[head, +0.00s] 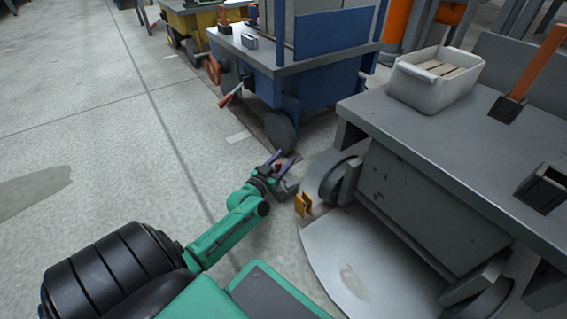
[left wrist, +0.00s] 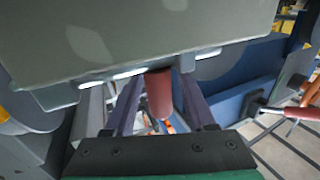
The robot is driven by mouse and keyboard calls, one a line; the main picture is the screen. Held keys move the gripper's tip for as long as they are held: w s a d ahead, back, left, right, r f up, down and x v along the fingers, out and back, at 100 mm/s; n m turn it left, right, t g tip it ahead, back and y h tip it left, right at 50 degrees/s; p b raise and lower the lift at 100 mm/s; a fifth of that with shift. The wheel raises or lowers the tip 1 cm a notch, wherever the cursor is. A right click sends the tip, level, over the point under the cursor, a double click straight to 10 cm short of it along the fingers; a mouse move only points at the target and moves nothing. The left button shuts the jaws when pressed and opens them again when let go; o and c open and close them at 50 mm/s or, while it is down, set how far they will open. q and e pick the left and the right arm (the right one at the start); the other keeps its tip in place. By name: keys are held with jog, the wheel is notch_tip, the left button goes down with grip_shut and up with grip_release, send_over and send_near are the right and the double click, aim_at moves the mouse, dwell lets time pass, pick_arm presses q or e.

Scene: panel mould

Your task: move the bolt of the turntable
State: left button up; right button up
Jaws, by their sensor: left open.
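The turntable (head: 335,245) is a flat, worn grey disc at floor level beside the grey bench. A small red piece, apparently the bolt's grip (head: 278,167), shows at its far left edge. In the left wrist view it is a dull red cylinder (left wrist: 159,94) below a grey metal plate (left wrist: 140,35). My left gripper (head: 281,160) is open, with its two purple fingers on either side of the red grip. A gap shows on the left of the grip; contact on the right is unclear. The rest of the bolt is hidden. My right gripper is not in view.
The grey bench (head: 440,155) carries a pale bin (head: 436,80). A blue cart (head: 310,100) stands just beyond the gripper. The floor to the left is clear.

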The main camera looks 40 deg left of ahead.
pick_arm(q)
grip_shut()
dwell(1.4)
